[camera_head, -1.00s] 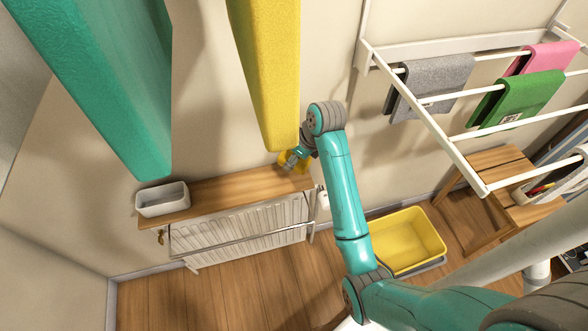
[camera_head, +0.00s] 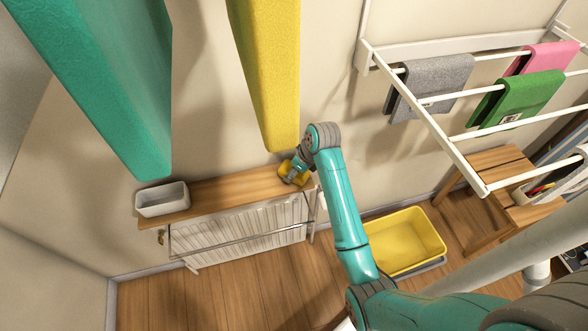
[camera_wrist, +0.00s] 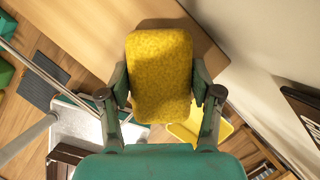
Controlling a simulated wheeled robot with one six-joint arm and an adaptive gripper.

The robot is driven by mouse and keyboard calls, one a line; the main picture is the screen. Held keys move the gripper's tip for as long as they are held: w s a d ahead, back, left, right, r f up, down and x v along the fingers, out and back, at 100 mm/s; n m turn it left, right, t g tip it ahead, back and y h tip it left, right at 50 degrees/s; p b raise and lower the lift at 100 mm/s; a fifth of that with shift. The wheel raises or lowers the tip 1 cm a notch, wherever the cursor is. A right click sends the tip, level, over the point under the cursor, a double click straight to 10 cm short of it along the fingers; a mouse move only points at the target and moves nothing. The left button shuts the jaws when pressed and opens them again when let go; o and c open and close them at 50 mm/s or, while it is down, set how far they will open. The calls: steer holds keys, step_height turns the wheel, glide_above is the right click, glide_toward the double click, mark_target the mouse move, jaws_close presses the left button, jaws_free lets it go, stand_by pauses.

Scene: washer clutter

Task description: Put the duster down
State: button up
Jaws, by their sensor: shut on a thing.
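The duster, a yellow rounded block (camera_wrist: 160,60), is held between the two fingers of my gripper (camera_wrist: 160,88) in the wrist view. In the head view, the yellow duster (camera_head: 297,166) shows partly around my gripper (camera_head: 291,177), at the right end of a wooden shelf (camera_head: 235,185) above a radiator. My gripper is shut on the duster. The wooden surface lies behind the duster in the wrist view. I cannot tell whether the duster touches the shelf.
A white open box (camera_head: 162,200) stands on the shelf's left end; the shelf between is clear. A yellow bin (camera_head: 404,240) is on the floor. A drying rack (camera_head: 440,135) with cloths juts out at right. Large teal (camera_head: 110,90) and yellow (camera_head: 268,75) hanging pieces fill the upper left.

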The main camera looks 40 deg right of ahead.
steer(key=o, duration=1.1)
steer(key=shift+f, duration=0.1)
steer(key=v, duration=1.2)
